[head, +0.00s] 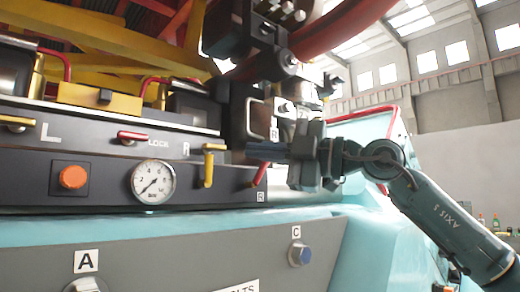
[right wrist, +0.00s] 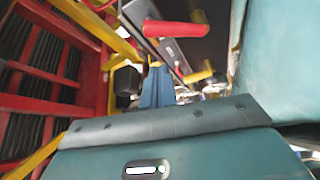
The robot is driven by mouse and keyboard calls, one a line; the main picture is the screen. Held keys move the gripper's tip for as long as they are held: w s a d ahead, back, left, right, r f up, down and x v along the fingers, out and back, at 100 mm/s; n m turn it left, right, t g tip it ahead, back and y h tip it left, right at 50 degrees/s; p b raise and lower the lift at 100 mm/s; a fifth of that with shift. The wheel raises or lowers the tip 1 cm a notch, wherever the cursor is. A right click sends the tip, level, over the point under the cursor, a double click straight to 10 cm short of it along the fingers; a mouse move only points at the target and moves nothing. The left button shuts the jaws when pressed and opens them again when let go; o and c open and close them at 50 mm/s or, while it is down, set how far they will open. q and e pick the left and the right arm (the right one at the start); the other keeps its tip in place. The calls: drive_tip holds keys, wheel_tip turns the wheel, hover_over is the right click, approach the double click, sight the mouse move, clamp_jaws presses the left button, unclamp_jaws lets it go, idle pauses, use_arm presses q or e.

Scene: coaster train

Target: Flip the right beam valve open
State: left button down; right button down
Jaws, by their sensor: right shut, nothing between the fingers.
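The valve by the R label is a yellow lever (head: 208,167) on the dark panel, its handle hanging down. The yellow lever by the L label (head: 16,121) lies level. My right gripper (head: 250,150) is shut and empty, pointing left across the panel, its tips a little right of the R lever. In the right wrist view its blue fingers (right wrist: 157,88) are together, with a yellow handle (right wrist: 198,75) to their right and a red handle (right wrist: 174,28) above. I cannot tell whether the fingers touch any lever. My left gripper is not in view.
A red LOCK lever (head: 131,137), a pressure gauge (head: 153,182) and an orange button (head: 73,177) are on the panel. A red lever (head: 261,175) sits just below my right gripper. Red and yellow framework (right wrist: 50,75) stands to the left in the wrist view.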

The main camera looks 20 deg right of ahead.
drive_tip(key=s, duration=0.1)
drive_tip(key=s+d+f+b, duration=0.1)
drive_tip(key=shift+s+d, duration=0.1)
drive_tip(key=shift+s, duration=0.2)
use_arm(q)
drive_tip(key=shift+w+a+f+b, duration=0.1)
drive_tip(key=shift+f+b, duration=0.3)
drive_tip(key=shift+b, duration=0.45)
use_arm(e)
drive_tip(key=v, duration=0.7)
drive_tip(key=shift+f, duration=0.3)
drive_tip(key=shift+w, duration=0.15)
